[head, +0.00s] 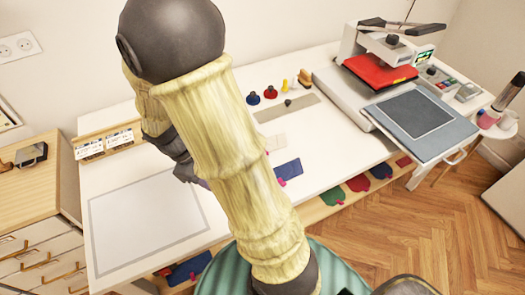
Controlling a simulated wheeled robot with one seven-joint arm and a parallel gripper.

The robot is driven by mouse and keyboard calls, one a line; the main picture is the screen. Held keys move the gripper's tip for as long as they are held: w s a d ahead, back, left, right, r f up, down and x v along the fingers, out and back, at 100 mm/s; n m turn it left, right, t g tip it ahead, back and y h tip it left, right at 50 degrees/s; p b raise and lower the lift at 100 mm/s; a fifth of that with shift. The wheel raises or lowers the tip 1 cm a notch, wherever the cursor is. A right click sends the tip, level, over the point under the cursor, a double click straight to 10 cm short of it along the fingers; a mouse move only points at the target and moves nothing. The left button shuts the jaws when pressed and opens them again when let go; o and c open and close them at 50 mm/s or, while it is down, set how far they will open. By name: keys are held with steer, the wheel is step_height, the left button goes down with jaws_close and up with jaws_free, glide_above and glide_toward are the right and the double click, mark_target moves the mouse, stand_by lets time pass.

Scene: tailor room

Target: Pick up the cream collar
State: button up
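A pale cream flat piece (275,143), which looks like the cream collar, lies on the white table just right of my arm. Its left part is hidden behind the arm. A blue flat piece (289,170) with a pink tag lies just in front of it. My gripper (186,172) shows only in part, left of my arm's yellow sleeve and over the table. Its fingers are mostly hidden, so I cannot tell whether it is open or shut. A small purple patch shows beside it, partly covered by the arm.
A heat press (395,75) stands at the table's back right. Several small tools (270,92) stand behind a grey strip (286,108). A marked mat area (145,222) on the left is clear. Coloured pieces (358,183) lie on a lower shelf.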

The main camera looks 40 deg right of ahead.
steer(key=w+d+f+n+h, duration=0.2)
steer(key=w+h, duration=0.1)
steer(key=w+d+f+n+g+h+b, duration=0.1)
steer(key=w+d+n+h, duration=0.1)
steer(key=w+n+h, duration=0.1)
steer(key=w+d+f+n+g+h+b, duration=0.1)
steer(key=w+d+f+n+h, duration=0.1)
steer(key=w, duration=0.1)
steer(key=shift+d+f+n+h, duration=0.1)
steer(key=shift+f+n+h, duration=0.25)
steer(key=shift+n+h, duration=0.05)
steer(key=shift+w+d+r+h, duration=0.1)
steer(key=shift+w+h, duration=0.1)
steer(key=shift+h, duration=0.1)
steer(key=p+x, duration=0.1)
steer(key=x, duration=1)
steer(key=shift+s+d+p, duration=0.1)
steer(key=shift+d+p, duration=0.15)
steer(key=shift+p, duration=0.15)
steer(key=shift+s+d+f, duration=0.1)
steer(key=shift+d+f, duration=0.2)
